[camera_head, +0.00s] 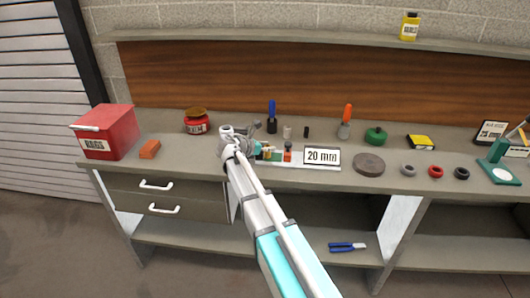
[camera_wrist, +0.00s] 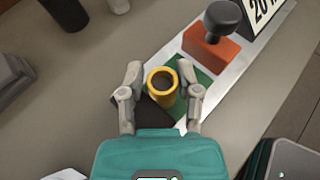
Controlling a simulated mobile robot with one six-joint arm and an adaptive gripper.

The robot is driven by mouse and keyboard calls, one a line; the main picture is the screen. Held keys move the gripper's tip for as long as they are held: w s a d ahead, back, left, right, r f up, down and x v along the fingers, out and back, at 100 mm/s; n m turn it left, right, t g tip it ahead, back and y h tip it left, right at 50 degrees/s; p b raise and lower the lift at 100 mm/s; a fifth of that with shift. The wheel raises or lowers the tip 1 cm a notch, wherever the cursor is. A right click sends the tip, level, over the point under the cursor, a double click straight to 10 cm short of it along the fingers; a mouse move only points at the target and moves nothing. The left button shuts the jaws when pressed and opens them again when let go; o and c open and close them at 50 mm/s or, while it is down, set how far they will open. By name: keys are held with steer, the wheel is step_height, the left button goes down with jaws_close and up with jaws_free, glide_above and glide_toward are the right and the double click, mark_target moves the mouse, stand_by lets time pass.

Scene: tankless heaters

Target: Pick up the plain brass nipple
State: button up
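A brass-yellow hollow cylinder (camera_wrist: 162,88), which looks like the brass nipple, stands upright in the wrist view, its open end toward the camera. It is by a green patch (camera_wrist: 196,76) on a pale strip. My gripper (camera_wrist: 160,73) is open, with one finger on each side of the cylinder. A small gap shows at the left finger; whether the right finger touches cannot be told. The cylinder's base is partly hidden. In the head view my gripper (camera_head: 252,150) is over the left end of the strip, and the parts there are too small to tell apart.
An orange-red block with a dark knob (camera_wrist: 214,45) stands close to the cylinder, before a "20 mm" sign (camera_head: 322,156). A dark post (camera_wrist: 66,12) and a grey block (camera_wrist: 12,75) are to the left. Bare bench lies between them.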

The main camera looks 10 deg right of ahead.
mark_target(267, 146)
jaws_close()
steer(key=shift+r, duration=0.15)
step_height(267, 146, up, 10)
steer(key=p, duration=1)
stand_by(0.7)
